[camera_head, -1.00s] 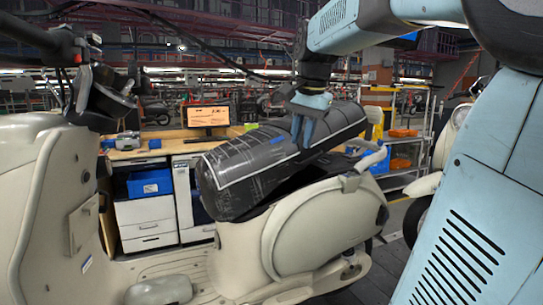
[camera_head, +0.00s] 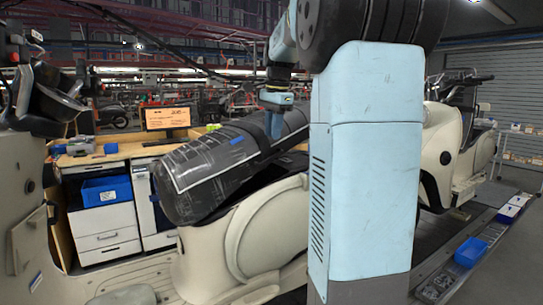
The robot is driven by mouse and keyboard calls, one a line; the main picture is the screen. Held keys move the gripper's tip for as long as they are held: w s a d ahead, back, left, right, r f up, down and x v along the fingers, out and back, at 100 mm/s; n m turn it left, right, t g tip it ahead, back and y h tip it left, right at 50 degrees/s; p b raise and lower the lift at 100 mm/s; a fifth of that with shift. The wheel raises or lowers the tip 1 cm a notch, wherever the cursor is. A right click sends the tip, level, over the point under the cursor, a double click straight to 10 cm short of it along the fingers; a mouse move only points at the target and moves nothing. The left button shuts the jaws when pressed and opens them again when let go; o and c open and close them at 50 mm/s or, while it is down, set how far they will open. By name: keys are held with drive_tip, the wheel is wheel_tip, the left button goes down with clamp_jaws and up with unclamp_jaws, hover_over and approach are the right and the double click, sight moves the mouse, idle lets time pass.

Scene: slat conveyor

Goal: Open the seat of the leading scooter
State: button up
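The leading scooter (camera_head: 207,262) is cream and fills the left and middle of the view. Its black seat (camera_head: 208,172), wrapped in clear plastic with white lines and a blue tag, is tilted up, its right end higher. A dark gap shows between the seat and the body. My gripper (camera_head: 276,126) points down at the upper right part of the seat, and its blue fingers overlap the seat in the picture. Whether they grip it or only touch it is unclear. My blue arm column (camera_head: 362,170) hides the scooter's rear and the seat's right end.
A wooden workbench with white drawers (camera_head: 108,229), a blue bin (camera_head: 106,191) and a monitor (camera_head: 167,117) stands behind the scooter. Another cream scooter (camera_head: 440,150) stands at right. A floor-level rail (camera_head: 480,250) with blue bins runs along the right.

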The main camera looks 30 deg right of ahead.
sight(271, 153)
drive_tip(key=f, duration=0.5)
drive_tip(key=w+f, duration=0.1)
drive_tip(key=f, duration=0.2)
drive_tip(key=shift+w+a+f, duration=0.1)
drive_tip(key=shift+f, duration=0.05)
clamp_jaws()
idle(1.1)
drive_tip(key=shift+r, duration=0.25)
